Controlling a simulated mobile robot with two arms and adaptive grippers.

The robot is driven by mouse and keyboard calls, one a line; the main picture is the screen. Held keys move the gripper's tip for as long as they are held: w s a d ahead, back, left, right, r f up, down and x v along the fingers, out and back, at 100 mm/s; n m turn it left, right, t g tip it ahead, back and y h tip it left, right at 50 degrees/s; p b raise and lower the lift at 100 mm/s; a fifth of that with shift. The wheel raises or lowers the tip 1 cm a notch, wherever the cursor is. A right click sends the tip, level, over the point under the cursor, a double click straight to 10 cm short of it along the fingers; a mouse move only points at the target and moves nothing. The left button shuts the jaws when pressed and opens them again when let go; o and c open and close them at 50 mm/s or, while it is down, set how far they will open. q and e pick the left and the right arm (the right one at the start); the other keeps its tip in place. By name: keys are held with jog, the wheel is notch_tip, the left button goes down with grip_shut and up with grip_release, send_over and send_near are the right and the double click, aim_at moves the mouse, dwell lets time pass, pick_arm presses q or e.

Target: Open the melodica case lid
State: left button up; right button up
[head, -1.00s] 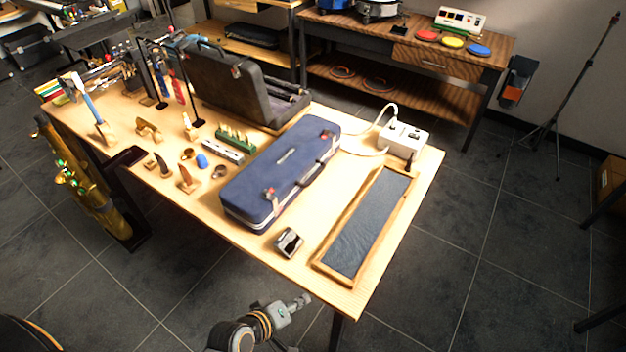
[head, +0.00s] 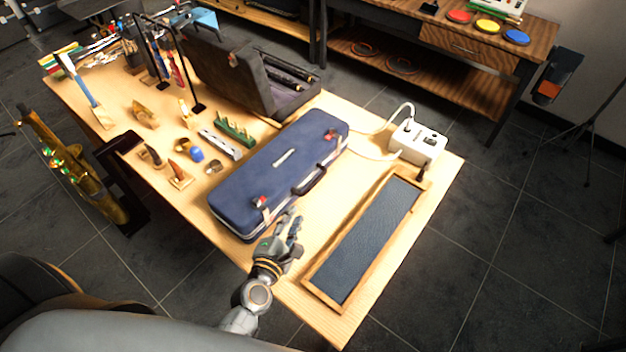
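The melodica case (head: 275,178) is a long blue case lying flat on the wooden table, with its lid down. A latch (head: 262,203) with a red mark sits near its front end and another (head: 330,135) near its far end. A dark handle (head: 308,179) is on its right long side. My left gripper (head: 291,222) is over the table just beside the front right corner of the case, fingers pointing away from me. Its fingers look parted with nothing between them. I cannot tell whether it touches the case. My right gripper is out of view.
A wooden tray (head: 312,283) with a dark lining lies right of the case. A white power box (head: 416,142) stands behind it. An open dark case (head: 222,75) is at the back. Small parts and a green rack (head: 235,131) lie to the left.

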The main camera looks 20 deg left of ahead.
aim_at(309, 187)
pick_arm(q)
jog(key=shift+w, duration=0.5)
jog(key=b+x, duration=0.1)
jog(key=x, duration=0.4)
jog(key=b+x, duration=0.1)
jog(key=x, duration=0.3)
jog(key=shift+w+f, duration=0.2)
jog(key=shift+w, duration=0.7)
jog(key=shift+w+f, duration=0.1)
jog(key=shift+w, duration=0.1)
grip_shut()
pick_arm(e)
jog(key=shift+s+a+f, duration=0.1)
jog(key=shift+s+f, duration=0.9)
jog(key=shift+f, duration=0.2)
